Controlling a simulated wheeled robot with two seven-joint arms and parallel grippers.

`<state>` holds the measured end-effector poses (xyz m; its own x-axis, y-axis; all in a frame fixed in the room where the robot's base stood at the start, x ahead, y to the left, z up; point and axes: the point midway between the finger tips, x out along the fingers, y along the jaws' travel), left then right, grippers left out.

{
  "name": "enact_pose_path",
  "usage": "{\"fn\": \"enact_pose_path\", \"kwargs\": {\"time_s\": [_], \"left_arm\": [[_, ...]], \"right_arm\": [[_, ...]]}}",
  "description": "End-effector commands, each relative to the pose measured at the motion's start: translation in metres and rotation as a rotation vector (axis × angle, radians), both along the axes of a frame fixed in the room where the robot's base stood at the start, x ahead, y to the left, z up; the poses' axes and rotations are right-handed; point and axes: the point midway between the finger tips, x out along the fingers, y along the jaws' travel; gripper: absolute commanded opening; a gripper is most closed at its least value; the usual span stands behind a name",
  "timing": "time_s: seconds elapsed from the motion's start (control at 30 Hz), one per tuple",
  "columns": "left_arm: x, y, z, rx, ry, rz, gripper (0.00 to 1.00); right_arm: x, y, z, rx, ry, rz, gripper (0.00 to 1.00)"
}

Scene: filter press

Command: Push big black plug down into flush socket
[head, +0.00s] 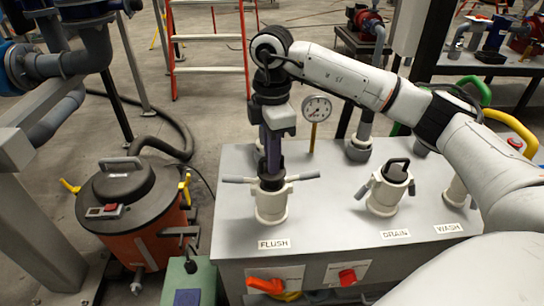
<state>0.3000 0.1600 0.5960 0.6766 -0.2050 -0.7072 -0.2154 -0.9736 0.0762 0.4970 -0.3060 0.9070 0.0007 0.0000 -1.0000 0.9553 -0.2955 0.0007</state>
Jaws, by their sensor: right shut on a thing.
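The flush socket (271,208) is a white collar on the grey panel, behind the FLUSH label (274,244). Its two grey lever arms (238,180) stick out to the sides. The big black plug (271,181) stands upright in the mouth of this socket. How deep it sits I cannot tell. My right gripper (272,164) points straight down from above and is shut on the top of the plug; its fingers partly hide the handle. My left gripper is not in view.
A drain socket (384,196) with a black-handled plug (396,170) stands to the right, then a wash socket (456,193) partly behind my arm. A pressure gauge (316,108) rises behind the panel. An orange vacuum drum (150,235) stands left.

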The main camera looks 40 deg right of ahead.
Motion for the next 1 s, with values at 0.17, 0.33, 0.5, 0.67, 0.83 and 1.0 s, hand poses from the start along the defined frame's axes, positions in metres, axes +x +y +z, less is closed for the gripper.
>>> {"fn": "enact_pose_path", "kwargs": {"time_s": [0.17, 0.33, 0.5, 0.67, 0.83, 1.0], "left_arm": [[0.000, 0.000, 0.000, 0.000, 0.000, 0.000, 0.54], [0.000, 0.000, 0.000, 0.001, 0.000, 0.001, 0.54], [0.000, 0.000, 0.000, 0.001, 0.000, 0.001, 0.54], [0.000, 0.001, 0.000, 0.002, 0.001, 0.000, 0.54], [0.003, -0.003, 0.008, 0.001, -0.007, -0.008, 0.54], [0.005, -0.004, 0.012, -0.002, -0.015, -0.007, 0.54]], "right_arm": [[0.000, 0.000, 0.000, 0.000, 0.000, 0.000, 0.00], [0.000, 0.000, 0.000, 0.000, 0.000, 0.000, 0.30], [0.000, 0.000, 0.000, 0.000, 0.000, 0.000, 0.30], [0.000, 0.000, 0.000, 0.000, 0.001, 0.000, 0.30], [0.001, 0.000, 0.018, 0.001, -0.004, 0.000, 0.30], [0.001, 0.001, 0.055, 0.001, -0.006, 0.001, 0.30]]}}
